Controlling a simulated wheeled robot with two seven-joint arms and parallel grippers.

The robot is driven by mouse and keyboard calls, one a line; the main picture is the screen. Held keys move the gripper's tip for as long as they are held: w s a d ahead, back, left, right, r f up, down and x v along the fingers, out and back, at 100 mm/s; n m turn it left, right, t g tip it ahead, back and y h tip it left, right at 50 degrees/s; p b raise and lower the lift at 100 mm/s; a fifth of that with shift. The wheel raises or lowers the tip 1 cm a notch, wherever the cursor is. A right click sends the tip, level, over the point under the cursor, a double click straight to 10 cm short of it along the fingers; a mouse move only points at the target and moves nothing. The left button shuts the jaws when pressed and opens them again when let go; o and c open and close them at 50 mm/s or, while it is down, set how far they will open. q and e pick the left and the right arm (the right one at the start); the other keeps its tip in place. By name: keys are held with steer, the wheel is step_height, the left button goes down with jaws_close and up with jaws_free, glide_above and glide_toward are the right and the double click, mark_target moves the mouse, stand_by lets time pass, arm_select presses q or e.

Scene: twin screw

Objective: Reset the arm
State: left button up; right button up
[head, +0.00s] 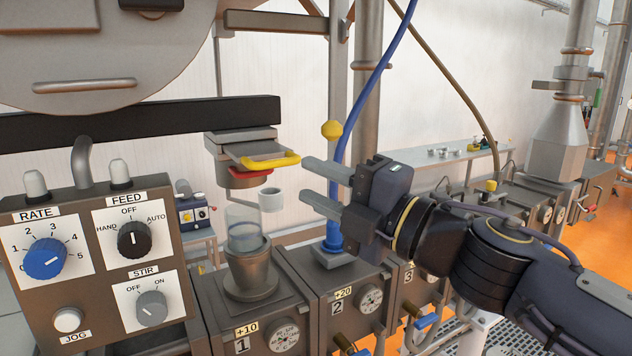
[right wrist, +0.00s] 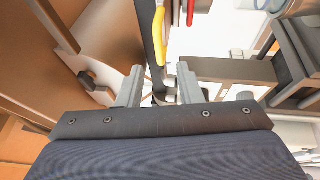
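My right gripper (head: 305,180) is open, its two fingers pointing left in the head view. Nothing is between them. The fingers also show apart in the right wrist view (right wrist: 160,82). Just left of the fingertips is a yellow handle (head: 272,162) on a metal slide plate, with a red part (head: 250,172) under it. The yellow handle shows ahead of the fingers in the right wrist view (right wrist: 158,42); I cannot tell the exact gap, but in the head view they look apart. My left gripper is not in view.
A control panel (head: 85,275) with RATE, FEED and STIR knobs stands at the left. A clear cylinder (head: 243,228) stands in a metal port below the slide. Numbered barrel blocks (head: 325,290) run below my right arm. A blue hose (head: 372,85) rises behind the gripper.

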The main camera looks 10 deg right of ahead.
steer(key=w+d+f+m+t+h, duration=0.25)
steer(key=d+f+m+h, duration=0.6)
steer(key=d+m, duration=0.5)
steer(key=s+d+f+m+g+h, duration=0.2)
steer(key=s+d+f+m, duration=0.15)
steer(key=f, duration=0.25)
steer(key=s+d+f+m+g+h, duration=0.1)
steer(key=s+d+f+m+h, duration=0.15)
steer(key=f+m, duration=0.3)
steer(key=s+a+f+m+g+y, duration=0.1)
steer(key=s+a+f+m+g, duration=0.1)
steer(key=s+f, duration=0.5)
steer(key=s+a+f+m+g+y, duration=0.1)
steer(key=s+a+f+m+g, duration=0.2)
steer(key=s+f+m+g, duration=0.2)
steer(key=s+f+g, duration=0.1)
steer(key=s+f, duration=0.2)
steer(key=f, duration=0.1)
steer(key=shift+f+y, duration=0.2)
steer(key=shift+y, duration=0.2)
steer(key=shift+a, duration=0.1)
